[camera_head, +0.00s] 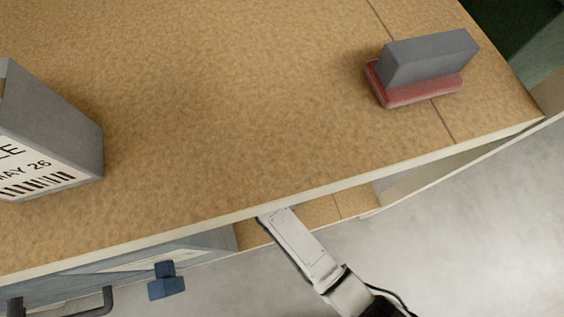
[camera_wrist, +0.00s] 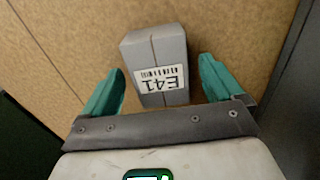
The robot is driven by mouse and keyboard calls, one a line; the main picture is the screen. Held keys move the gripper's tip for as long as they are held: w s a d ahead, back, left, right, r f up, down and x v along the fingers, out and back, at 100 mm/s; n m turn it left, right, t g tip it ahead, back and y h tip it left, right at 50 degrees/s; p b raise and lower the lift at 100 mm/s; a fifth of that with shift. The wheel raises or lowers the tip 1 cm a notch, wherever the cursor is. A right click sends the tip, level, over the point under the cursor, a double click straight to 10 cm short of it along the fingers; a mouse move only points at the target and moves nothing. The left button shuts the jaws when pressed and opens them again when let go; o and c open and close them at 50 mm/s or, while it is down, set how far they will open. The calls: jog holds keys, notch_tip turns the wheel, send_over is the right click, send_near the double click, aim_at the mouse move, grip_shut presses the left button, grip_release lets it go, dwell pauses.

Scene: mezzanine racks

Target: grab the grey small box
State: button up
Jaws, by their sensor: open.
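The grey small box (camera_wrist: 152,48) shows in the wrist view, with a white label reading E41 and a barcode. It sits on a tan speckled surface. My gripper (camera_wrist: 162,66) is open, with one teal finger on each side of the box. A narrow gap shows between the box and each finger, wider on the right. In the head view, my gripper and this box are hidden under the upper board; only my arm shows, reaching beneath its front edge.
The upper board (camera_head: 230,100) overhangs my arm. On it are a larger grey labelled box (camera_head: 75,135) at left and a grey block (camera_head: 428,57) on a red base (camera_head: 420,92) at right. A blue object (camera_head: 166,281) and a grey-blue bin (camera_head: 200,245) lie below the edge.

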jog(key=shift+f, duration=0.75)
jog(key=c, duration=1.1)
